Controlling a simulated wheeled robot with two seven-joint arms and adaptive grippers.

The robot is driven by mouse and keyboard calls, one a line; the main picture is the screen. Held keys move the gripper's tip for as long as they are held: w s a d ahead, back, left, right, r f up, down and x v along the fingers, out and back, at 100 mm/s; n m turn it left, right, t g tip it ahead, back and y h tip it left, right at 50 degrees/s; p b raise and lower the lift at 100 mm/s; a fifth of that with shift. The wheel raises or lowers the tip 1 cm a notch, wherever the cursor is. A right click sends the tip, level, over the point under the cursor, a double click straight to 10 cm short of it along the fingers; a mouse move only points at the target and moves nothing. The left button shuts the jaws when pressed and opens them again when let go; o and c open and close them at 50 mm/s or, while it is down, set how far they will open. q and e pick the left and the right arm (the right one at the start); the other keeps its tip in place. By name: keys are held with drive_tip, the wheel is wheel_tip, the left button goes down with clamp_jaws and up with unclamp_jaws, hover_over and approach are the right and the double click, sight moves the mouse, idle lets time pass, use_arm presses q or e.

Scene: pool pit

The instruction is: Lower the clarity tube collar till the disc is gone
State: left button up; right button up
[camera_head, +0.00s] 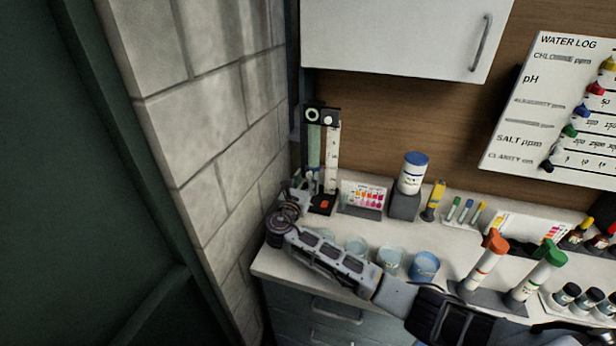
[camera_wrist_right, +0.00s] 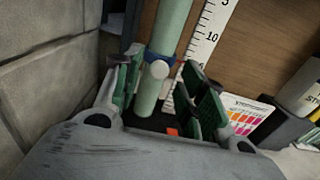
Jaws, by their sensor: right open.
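The clarity tube (camera_head: 314,148) stands upright in the wall corner, pale green, beside a white ruler scale (camera_head: 333,158). Its black top block carries a pale ring (camera_head: 313,114) and a white knob. My right gripper (camera_head: 308,180) is at the tube's lower part. Its open green-padded fingers (camera_wrist_right: 162,64) stand either side of the collar, with visible gaps. I cannot make out the disc itself. My left gripper is not in view.
A colour card (camera_head: 362,196), a white tub with a blue lid (camera_head: 412,173) and a yellow bottle (camera_head: 435,200) stand right of the tube. Clear cups and a blue cup (camera_head: 424,267) are near my right arm. The block wall (camera_head: 215,120) is close on the left.

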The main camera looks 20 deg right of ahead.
sight(310, 173)
drive_tip(key=shift+x, duration=1.25)
drive_tip(key=shift+c, duration=0.2)
clamp_jaws()
